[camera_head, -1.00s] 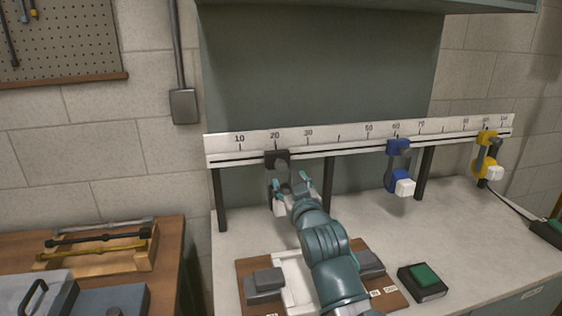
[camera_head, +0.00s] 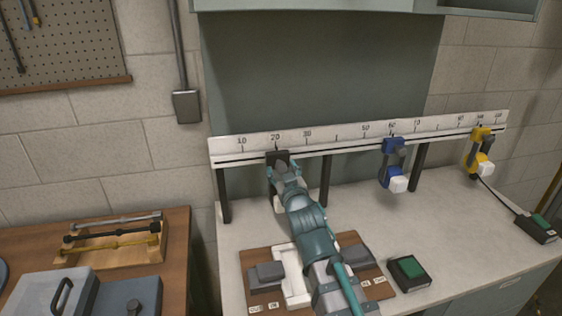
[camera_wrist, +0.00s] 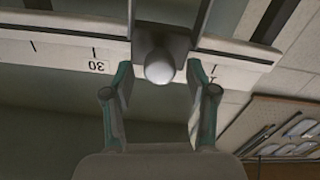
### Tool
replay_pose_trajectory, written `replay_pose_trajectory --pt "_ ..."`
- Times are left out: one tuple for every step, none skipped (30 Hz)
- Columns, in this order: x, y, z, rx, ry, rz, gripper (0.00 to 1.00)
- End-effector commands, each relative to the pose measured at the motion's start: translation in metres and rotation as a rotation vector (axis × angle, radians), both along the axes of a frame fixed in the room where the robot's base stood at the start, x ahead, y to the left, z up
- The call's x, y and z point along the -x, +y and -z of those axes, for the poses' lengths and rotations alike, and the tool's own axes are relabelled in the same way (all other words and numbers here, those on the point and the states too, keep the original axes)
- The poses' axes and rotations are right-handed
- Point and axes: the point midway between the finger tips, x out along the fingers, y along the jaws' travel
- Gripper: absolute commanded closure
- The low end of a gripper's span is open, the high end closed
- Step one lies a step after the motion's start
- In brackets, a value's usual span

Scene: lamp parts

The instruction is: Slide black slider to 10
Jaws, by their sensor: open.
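The black slider (camera_head: 275,157) sits on the white numbered rail (camera_head: 345,138), at about the 20 mark. In the wrist view, the dark slider block (camera_wrist: 172,42) carries a pale round knob (camera_wrist: 159,68). My gripper (camera_head: 284,165) is at the slider in the head view and hides its lower part. In the wrist view, my gripper (camera_wrist: 160,74) is open, with one teal finger on each side of the knob and gaps between. The rail's 30 label (camera_wrist: 99,67) appears upside down left of the slider.
A blue slider (camera_head: 395,147) and a yellow slider (camera_head: 480,135) hang further right on the rail. Dark posts hold up the rail. A green-button box (camera_head: 409,273) stands on the bench. The rail left of the black slider, towards 10, is clear.

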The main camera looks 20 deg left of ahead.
Motion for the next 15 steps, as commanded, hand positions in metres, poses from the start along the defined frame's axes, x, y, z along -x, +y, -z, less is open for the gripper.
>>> replay_pose_trajectory --pt "-0.008 0.005 -0.001 0.001 -0.001 0.0 0.42" --pt "-0.01 0.006 -0.001 0.001 -0.001 0.0 0.42" --pt "-0.013 0.008 -0.001 0.001 -0.001 0.0 0.42" --pt "-0.014 0.009 -0.001 0.001 -0.001 0.0 0.42" --pt "-0.016 0.01 0.0 0.001 -0.001 0.0 0.42" --pt "-0.017 0.01 0.0 0.001 -0.001 0.0 0.42" --pt "-0.018 0.011 0.0 0.001 -0.001 0.0 0.42" --pt "-0.018 0.011 0.0 0.001 -0.001 0.0 0.42" --pt "-0.019 0.011 0.0 0.001 -0.001 0.0 0.42" --pt "-0.019 0.011 0.0 0.001 -0.001 0.0 0.42" --pt "-0.019 0.011 0.0 0.001 -0.001 0.0 0.42" --pt "-0.019 0.011 0.0 0.001 -0.001 0.0 0.42" --pt "-0.019 0.011 0.0 0.001 -0.001 0.0 0.42" --pt "-0.019 0.011 0.0 0.001 -0.001 0.0 0.42" --pt "-0.018 0.011 0.0 0.001 -0.001 0.0 0.42"
